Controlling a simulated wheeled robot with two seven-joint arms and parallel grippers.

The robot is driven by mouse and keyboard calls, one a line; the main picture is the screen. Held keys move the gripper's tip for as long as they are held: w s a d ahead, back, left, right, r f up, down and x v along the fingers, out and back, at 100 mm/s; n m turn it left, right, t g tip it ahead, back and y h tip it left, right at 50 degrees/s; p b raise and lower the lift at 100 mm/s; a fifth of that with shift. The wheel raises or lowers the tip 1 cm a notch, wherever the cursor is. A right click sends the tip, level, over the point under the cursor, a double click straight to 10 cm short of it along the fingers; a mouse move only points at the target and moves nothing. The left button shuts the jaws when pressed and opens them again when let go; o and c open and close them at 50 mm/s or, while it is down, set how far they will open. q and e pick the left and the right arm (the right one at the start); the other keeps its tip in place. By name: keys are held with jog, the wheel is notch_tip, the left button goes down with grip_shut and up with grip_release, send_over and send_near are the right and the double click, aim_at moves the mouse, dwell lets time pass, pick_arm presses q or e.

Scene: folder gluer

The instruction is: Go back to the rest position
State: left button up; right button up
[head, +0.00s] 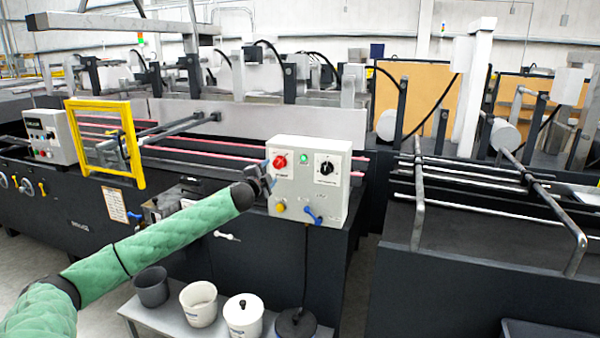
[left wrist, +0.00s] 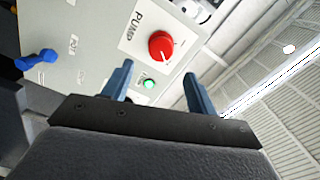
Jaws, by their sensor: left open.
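My left arm, in a green quilted sleeve, reaches in from the lower left in the head view. Its gripper (head: 264,178) is at the left edge of a pale control box (head: 335,194). In the left wrist view my left gripper (left wrist: 159,69) shows two blue-grey fingers apart with nothing held between them. A red knob (left wrist: 162,46) on a panel marked PUMP and a lit green button (left wrist: 149,84) appear beyond the fingers. Whether the gripper touches the box cannot be told. My right gripper is not in view.
The box also carries a black dial (head: 326,168), a yellow knob (head: 281,207) and a blue lever (head: 313,216). A yellow guard frame (head: 134,150) stands to the left. Several pots, including a white lidded one (head: 243,316), stand on a low shelf below.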

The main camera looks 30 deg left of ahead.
pick_arm(q)
jog(key=shift+a, duration=0.1)
jog(key=s+d+f+n+g, duration=0.25)
jog(key=s+d+f, duration=0.45)
jog(key=f, duration=0.6)
jog(key=s+d+f+n+g, duration=0.2)
jog(key=s+d+f+g, duration=0.2)
jog(key=d+f, duration=0.7)
jog(key=s+d+f+n+g, duration=0.35)
jog(key=s+d+f, duration=0.25)
jog(key=f, duration=1)
jog(key=s+d+f+g+h, duration=0.4)
jog(key=s+d+f, duration=1.2)
jog(key=s+d, duration=0.25)
jog(key=s+d+f+g, duration=0.1)
jog(key=s+d+f, duration=0.2)
jog(key=s, duration=0.5)
jog(key=s+d+f+n+g+h, duration=0.1)
jog(key=s+d+f, duration=0.2)
jog(key=s, duration=0.6)
jog(key=shift+d+f, duration=0.4)
jog(key=shift+d, duration=0.05)
